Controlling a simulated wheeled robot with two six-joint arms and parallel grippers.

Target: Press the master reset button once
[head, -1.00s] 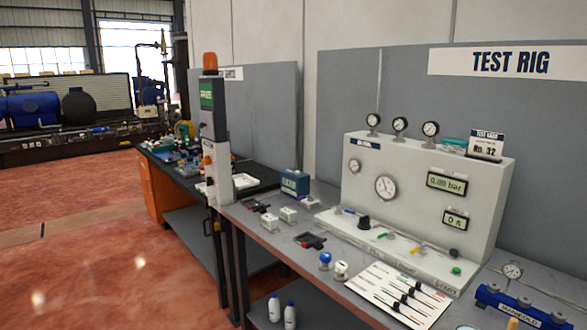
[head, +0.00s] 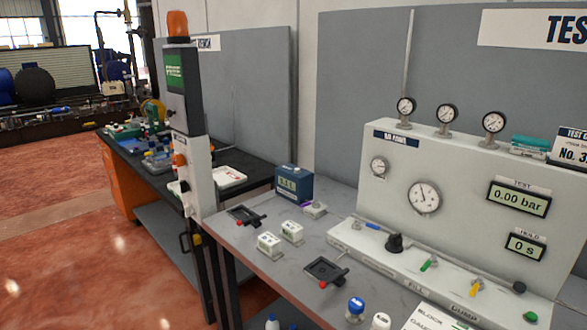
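No button in the head view carries a label that I can read as master reset. A grey post (head: 199,150) with an orange beacon (head: 177,24) and a green screen (head: 174,70) stands left of the bench. An orange-red knob or button (head: 180,160) sits on the post's left side, its marking too small to read. The test rig (head: 465,195) has a green button (head: 530,317) at its lower right and a black knob (head: 394,243) on its base. Its displays read 0.00 bar and 0 s. Neither of my grippers is in view.
The grey bench (head: 240,245) carries a blue box (head: 293,184), white blocks (head: 270,244), black fixtures with red-tipped handles (head: 325,270) and a blue-capped item (head: 355,308). A dark workbench (head: 130,150) stands behind the post. The red floor (head: 60,240) at left is clear.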

